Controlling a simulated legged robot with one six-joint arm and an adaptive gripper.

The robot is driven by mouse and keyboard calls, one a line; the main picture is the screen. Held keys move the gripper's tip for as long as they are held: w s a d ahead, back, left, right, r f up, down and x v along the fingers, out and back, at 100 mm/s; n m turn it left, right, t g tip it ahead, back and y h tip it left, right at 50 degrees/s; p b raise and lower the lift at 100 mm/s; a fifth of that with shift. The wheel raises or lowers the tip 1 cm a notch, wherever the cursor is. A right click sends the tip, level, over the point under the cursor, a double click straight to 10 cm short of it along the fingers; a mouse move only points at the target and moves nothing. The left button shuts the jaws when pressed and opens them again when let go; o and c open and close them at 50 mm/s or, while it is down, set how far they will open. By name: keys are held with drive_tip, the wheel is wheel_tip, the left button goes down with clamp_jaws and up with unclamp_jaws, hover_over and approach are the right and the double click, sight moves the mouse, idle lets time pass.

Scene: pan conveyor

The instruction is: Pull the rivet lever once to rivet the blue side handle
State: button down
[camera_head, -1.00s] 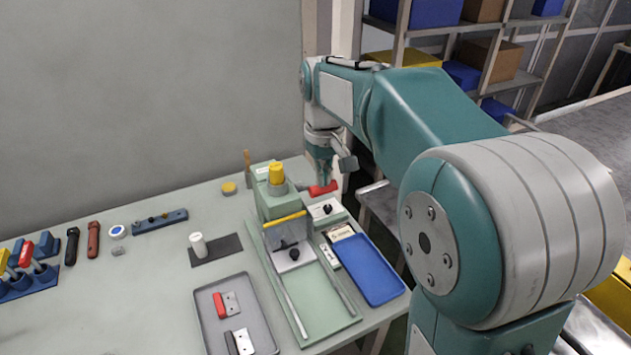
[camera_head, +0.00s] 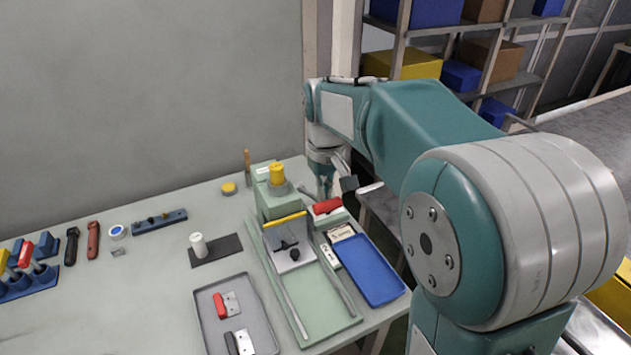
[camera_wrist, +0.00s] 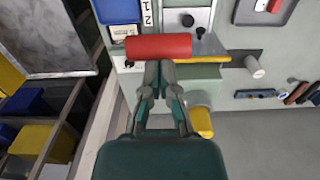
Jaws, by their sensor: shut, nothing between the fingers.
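The rivet lever's red grip (camera_head: 327,206) is on the right side of the green press (camera_head: 272,205), lowered toward the front. In the wrist view the red grip (camera_wrist: 158,47) lies crosswise just beyond my fingertips. My gripper (camera_wrist: 162,75) is shut and empty, with its fingertips close behind the grip; I cannot tell whether they touch. In the head view my gripper (camera_head: 324,194) is small and partly hidden by my wrist. A grey plate with a black fitting (camera_head: 290,252) sits under the press's yellow-edged head. I cannot pick out a blue side handle.
A blue tray (camera_head: 370,270) lies right of the press, near the table edge. A grey tray (camera_head: 205,320) with red and black handles lies to the left. A white cylinder (camera_head: 198,244) stands on a dark mat. Shelving (camera_head: 520,70) stands behind my arm.

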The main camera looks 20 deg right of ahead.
drive_tip(key=shift+s+d+f, duration=0.1)
drive_tip(key=shift+s+f, duration=0.3)
drive_tip(key=shift+f, duration=0.4)
drive_tip(key=shift+s+d+f, duration=0.1)
drive_tip(key=shift+s+f, duration=0.35)
drive_tip(key=shift+f, duration=0.4)
drive_tip(key=shift+s+d+f, duration=0.1)
drive_tip(key=shift+s+f, duration=0.3)
drive_tip(key=shift+f, duration=0.4)
wheel_tip(320, 180, up, 17)
hover_over(330, 209)
drive_tip(key=s, duration=0.1)
drive_tip(key=shift+s+d, duration=0.15)
idle(1.7)
drive_tip(key=s+f+m+t, duration=0.1)
drive_tip(key=s+f+t, duration=0.1)
drive_tip(key=s+f, duration=0.3)
drive_tip(key=s+a+f+m+t, duration=0.1)
drive_tip(key=s+f+t, duration=0.2)
drive_tip(key=s, duration=0.9)
wheel_tip(330, 209, down, 2)
drive_tip(key=shift+s+f+t, duration=0.1)
drive_tip(key=shift+s+t, duration=0.05)
drive_tip(key=shift+t, duration=0.15)
